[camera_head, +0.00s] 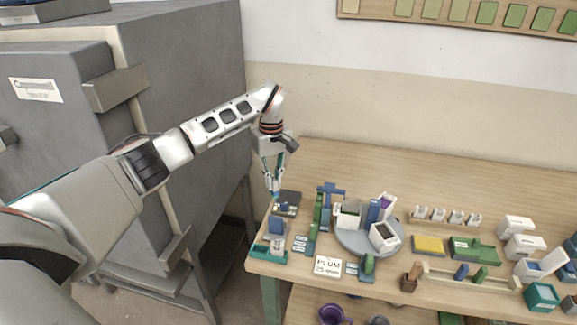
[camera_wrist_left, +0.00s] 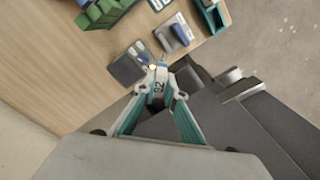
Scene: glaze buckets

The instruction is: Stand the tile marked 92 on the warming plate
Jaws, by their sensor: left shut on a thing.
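My left gripper (camera_head: 274,190) points down at the left end of the table, above and beside a dark flat plate. It is shut on a small tile marked 92 (camera_wrist_left: 158,88), whose number reads sideways between the fingertips in the left wrist view. In the head view the tile is too small to read. The dark flat plate (camera_head: 292,197), which looks like the warming plate, lies near the table's left edge; it also shows in the left wrist view (camera_wrist_left: 124,70), just beyond the fingertips. I cannot tell whether the tile touches it. My right gripper is not in view.
A PLUM sign (camera_head: 328,267) is at the front. The table's back is clear.

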